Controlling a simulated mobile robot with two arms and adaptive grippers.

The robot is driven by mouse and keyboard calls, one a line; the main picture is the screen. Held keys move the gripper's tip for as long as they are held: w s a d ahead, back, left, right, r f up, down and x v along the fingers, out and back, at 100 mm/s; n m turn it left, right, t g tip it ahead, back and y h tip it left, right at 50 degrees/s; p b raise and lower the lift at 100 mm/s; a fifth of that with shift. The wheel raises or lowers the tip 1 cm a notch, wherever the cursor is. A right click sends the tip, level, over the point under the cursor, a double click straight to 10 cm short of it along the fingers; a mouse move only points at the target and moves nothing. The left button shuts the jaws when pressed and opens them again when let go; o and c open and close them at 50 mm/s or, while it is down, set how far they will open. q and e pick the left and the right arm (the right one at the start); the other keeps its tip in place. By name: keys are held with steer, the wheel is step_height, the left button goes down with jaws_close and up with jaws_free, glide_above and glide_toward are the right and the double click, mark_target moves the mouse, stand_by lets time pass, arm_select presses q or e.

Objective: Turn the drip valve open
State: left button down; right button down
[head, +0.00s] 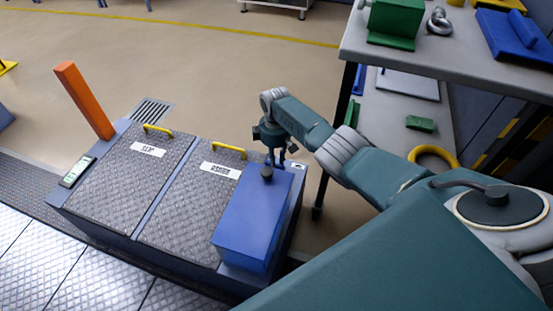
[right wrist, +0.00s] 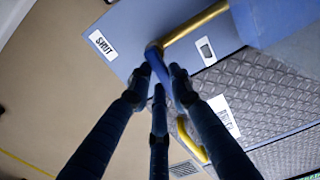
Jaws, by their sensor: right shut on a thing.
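My right gripper (head: 274,160) reaches down over the back right end of the coolant unit, behind a blue box (head: 250,222) with a dark round knob (head: 266,174). In the right wrist view the gripper (right wrist: 160,82) is shut on a blue valve handle (right wrist: 156,60). The handle is at the end of a yellow pipe (right wrist: 195,22). A white label reading SHUT (right wrist: 103,43) is left of the handle. Another label with a dark rectangle (right wrist: 206,50) is to its right. The fingers partly hide the handle, and I cannot make out the valve in the head view. My left gripper is not in view.
Two diamond-plate lids (head: 130,170) with yellow handles (head: 229,150) top the unit. A grey workbench (head: 455,68) with a lower shelf stands at the right, near my right arm.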

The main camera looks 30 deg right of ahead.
steer(key=shift+a+n, duration=0.15)
steer(key=shift+n, duration=0.45)
steer(key=c, duration=1.6)
jaws_free()
steer(key=shift+o, duration=0.2)
step_height(320, 180, up, 12)
